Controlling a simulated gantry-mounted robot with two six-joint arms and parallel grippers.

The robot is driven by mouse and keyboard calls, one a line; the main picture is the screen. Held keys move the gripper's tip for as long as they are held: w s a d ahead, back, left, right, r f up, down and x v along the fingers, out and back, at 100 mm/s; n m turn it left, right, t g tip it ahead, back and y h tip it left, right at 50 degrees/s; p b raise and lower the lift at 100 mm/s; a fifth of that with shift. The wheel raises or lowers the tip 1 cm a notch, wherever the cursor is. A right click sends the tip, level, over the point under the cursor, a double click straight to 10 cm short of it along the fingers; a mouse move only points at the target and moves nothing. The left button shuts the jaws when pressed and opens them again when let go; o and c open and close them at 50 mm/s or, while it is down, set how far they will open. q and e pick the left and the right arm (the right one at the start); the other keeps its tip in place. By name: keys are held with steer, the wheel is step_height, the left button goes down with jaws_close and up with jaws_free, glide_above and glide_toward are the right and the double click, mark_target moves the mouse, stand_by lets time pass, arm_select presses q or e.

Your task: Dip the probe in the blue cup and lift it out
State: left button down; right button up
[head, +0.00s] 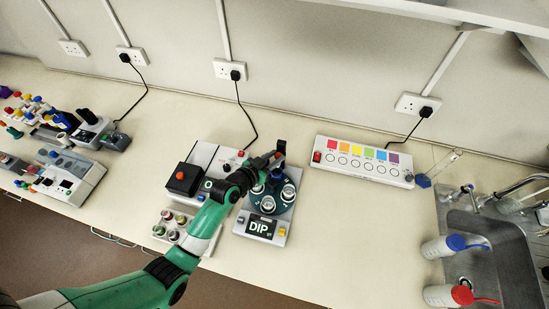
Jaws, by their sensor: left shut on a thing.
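The dip station (262,228), marked DIP, stands on the bench at the middle. Its dark teal round holder (277,208) carries several cups with pale rims, such as a front cup (268,204) and a right cup (289,192). I cannot tell which cup is the blue one. My left gripper (271,162) is above the back of the holder and shut on the probe. The probe is too small and too covered by the gripper to make out, and I cannot tell whether its tip is inside a cup. My right gripper is not in view.
A box with a red button (182,179) and a rack of small jars (171,229) stand left of the station. A panel with coloured squares (361,160) is at the back right. A sink (495,262) with bottles is far right. Bench between station and sink is clear.

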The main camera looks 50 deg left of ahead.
arm_select(q)
step_height(320, 180, up, 3)
steer(key=shift+r+p, duration=0.2)
steer(key=shift+p, duration=0.55)
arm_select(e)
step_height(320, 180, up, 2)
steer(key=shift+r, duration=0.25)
arm_select(q)
steer(key=c, duration=0.6)
jaws_free()
steer(key=shift+f, duration=0.15)
steer(key=p+v, duration=0.1)
steer(key=v, duration=1)
steer(key=shift+s, duration=0.35)
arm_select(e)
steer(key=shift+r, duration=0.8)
